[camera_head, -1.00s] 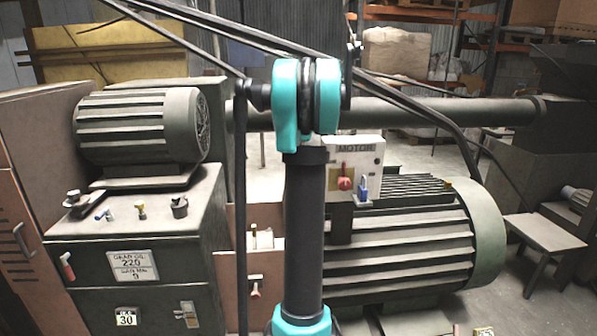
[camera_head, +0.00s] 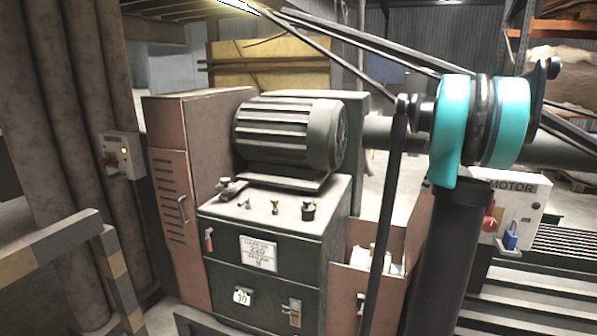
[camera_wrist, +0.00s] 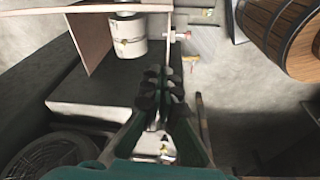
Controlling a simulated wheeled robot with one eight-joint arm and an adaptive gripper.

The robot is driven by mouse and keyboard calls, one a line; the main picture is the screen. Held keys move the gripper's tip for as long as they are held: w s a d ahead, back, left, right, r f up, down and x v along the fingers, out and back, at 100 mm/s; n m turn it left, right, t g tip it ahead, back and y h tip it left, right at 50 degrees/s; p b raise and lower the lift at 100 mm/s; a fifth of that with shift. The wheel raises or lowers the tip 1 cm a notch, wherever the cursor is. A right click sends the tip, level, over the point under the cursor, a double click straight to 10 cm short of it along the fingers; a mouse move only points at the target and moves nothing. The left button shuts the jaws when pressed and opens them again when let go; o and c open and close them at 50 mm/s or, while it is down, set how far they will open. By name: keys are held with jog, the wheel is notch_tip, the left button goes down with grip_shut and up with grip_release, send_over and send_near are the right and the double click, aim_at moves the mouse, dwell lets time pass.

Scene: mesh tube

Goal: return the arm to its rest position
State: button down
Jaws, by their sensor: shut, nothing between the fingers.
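In the wrist view my gripper (camera_wrist: 164,90) is shut and empty, its dark fingertips together in the middle of the picture. Behind them are a dark flat-topped box and a pale floor. I cannot tell from this view whether the fingers touch anything. In the head view my arm (camera_head: 470,130) shows at the right, with a teal joint, a dark upright link and thin dark links reaching up and back. My gripper is not visible in the head view.
A grey ribbed motor (camera_head: 290,135) sits on a dark cabinet (camera_head: 265,275). A panel marked MOTOR (camera_head: 518,205) is partly behind my arm. A striped railing (camera_head: 50,250) stands at the left. The wrist view shows a wooden barrel (camera_wrist: 280,35) and a white cylinder (camera_wrist: 128,38).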

jog(key=s+a+f+m+t+h, duration=0.1)
jog(key=s+a+f+m+t, duration=0.1)
jog(key=s+a+f+m, duration=0.5)
jog(key=s+a+f+t, duration=0.2)
jog(key=a+f, duration=0.4)
jog(key=a, duration=0.4)
jog(key=s+a+f+m+t+h, duration=0.1)
jog(key=s+a+f+m+t, duration=0.1)
jog(key=s+a+f+m, duration=0.5)
jog(key=s+a+f+n+g, duration=0.1)
jog(key=s+f+n+g, duration=0.2)
jog(key=s+f, duration=0.3)
jog(key=s, duration=0.4)
jog(key=shift+a, duration=0.4)
